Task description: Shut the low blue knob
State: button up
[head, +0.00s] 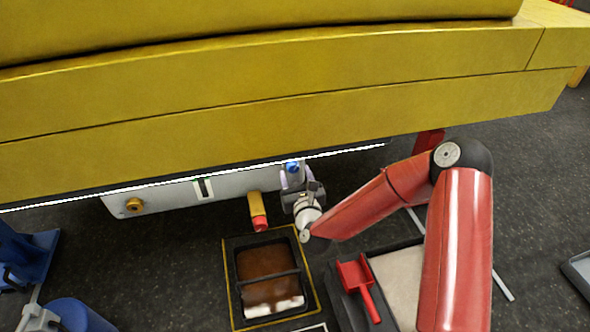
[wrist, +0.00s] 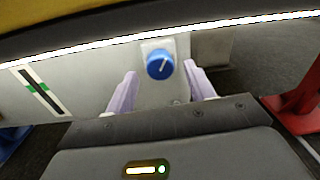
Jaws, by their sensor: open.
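The blue knob (wrist: 160,64) is round with a white pointer line, on a light plate on the grey panel under the yellow boom. Its pointer tilts up and to the right in the wrist view. In the head view the knob (head: 292,167) shows just beyond my gripper. My gripper (wrist: 160,92) is open, its two pale fingers to the left and right, below the knob in the picture. The fingers appear apart from the knob, with nothing between them. In the head view my gripper (head: 296,180) is close in front of the panel.
The yellow boom (head: 300,105) hangs low over the panel (head: 165,195). A brass fitting (head: 134,204) and a yellow spout with a red end (head: 257,212) are left of my gripper. Below are a tray of brown liquid (head: 232,270) and a red scoop (head: 358,283).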

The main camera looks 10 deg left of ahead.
jog(key=shift+x, duration=1.15)
jog(key=c, duration=1)
